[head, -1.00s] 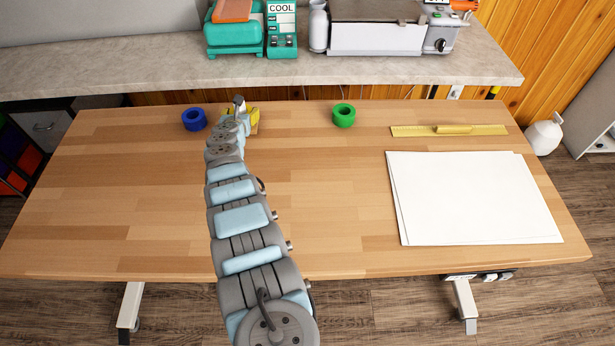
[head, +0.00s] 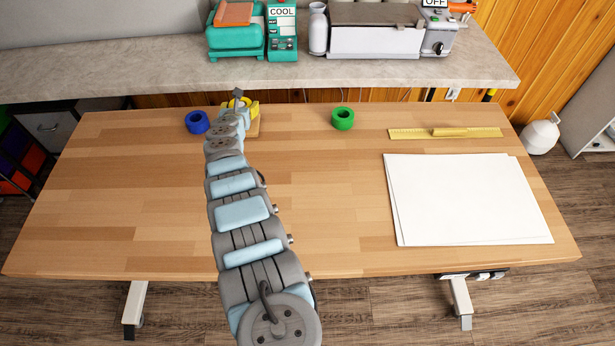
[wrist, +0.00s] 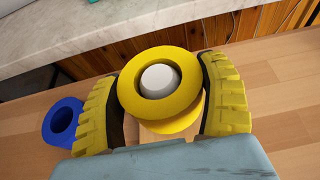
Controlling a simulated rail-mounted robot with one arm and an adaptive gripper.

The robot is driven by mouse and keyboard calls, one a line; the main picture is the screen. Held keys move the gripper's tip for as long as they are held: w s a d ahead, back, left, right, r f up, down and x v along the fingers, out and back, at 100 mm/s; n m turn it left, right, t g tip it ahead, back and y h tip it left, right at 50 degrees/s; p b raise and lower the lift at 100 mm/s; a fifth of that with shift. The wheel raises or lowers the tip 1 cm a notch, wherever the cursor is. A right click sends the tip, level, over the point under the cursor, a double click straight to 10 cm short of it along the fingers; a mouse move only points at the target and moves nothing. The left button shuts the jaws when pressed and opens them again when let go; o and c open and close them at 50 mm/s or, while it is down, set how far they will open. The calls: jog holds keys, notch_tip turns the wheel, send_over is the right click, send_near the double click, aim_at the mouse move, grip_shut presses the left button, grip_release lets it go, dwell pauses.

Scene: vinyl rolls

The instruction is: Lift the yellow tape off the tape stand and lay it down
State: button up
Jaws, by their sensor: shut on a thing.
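The yellow tape (wrist: 160,116) is a thick ring around the white post (wrist: 160,80) of the tape stand, whose wooden base (wrist: 166,134) shows below it. The post still passes through the tape's hole. My gripper (wrist: 162,92) has its two yellow ribbed fingers on either side of the tape, shut on it. In the head view the tape (head: 253,108) and stand base (head: 255,128) are partly hidden behind my arm, with my gripper (head: 243,106) at the far edge of the table.
A blue tape (head: 197,122) lies just left of the stand, and a green tape (head: 343,118) to its right. A yellow ruler (head: 470,133) and white sheets (head: 465,200) lie on the right. The table's middle and left are clear. A grey counter (head: 150,75) stands behind.

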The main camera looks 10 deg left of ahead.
jog(key=shift+r+p, duration=3.15)
jog(key=shift+r, duration=0.45)
